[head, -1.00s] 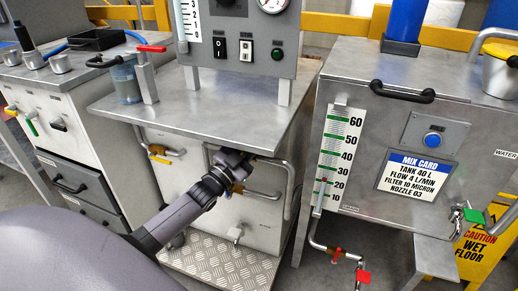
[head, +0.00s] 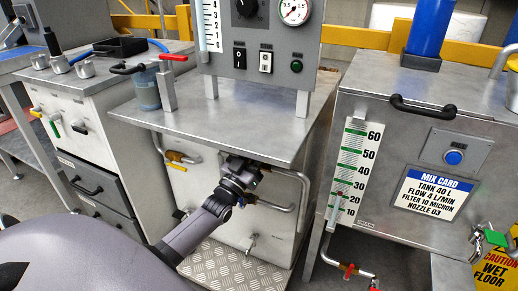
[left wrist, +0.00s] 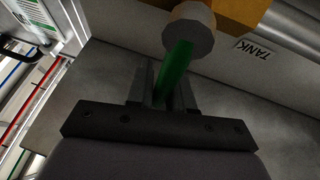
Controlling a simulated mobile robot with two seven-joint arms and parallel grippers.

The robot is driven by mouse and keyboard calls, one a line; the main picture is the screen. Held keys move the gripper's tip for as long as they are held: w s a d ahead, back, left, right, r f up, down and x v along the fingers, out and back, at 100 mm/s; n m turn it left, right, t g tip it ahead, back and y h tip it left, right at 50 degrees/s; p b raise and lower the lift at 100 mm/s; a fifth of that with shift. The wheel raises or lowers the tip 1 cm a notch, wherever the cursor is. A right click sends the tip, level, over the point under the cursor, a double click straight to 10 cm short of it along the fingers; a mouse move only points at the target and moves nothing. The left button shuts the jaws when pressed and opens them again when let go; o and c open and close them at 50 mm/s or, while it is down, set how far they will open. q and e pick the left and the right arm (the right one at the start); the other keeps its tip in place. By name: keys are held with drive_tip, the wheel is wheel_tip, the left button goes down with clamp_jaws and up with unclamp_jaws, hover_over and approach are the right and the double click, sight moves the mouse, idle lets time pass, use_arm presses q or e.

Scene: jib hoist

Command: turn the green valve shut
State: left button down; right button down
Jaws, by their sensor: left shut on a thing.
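My left gripper (head: 248,170) reaches under the front edge of the steel bench in the head view. There it covers the green valve, which I cannot make out. In the left wrist view my left gripper (left wrist: 165,85) is shut on the green valve handle (left wrist: 178,75), with a finger on each side. The handle runs up to a round grey stem (left wrist: 189,30) beside a brass body (left wrist: 238,10). My right gripper is in neither view.
The bench top (head: 230,125) overhangs the gripper. A bent steel pipe (head: 303,195) is close on its right. A small tap (head: 252,240) is below. Another green handle (head: 54,128) is on the left cabinet, and a green-handled tap (head: 494,237) is on the right tank.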

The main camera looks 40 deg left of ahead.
use_arm(q)
drive_tip(key=c, duration=1.1)
unclamp_jaws()
drive_tip(key=shift+a, duration=0.1)
drive_tip(key=shift+s+f, duration=0.1)
drive_tip(key=v, duration=0.7)
drive_tip(key=shift+p, duration=0.35)
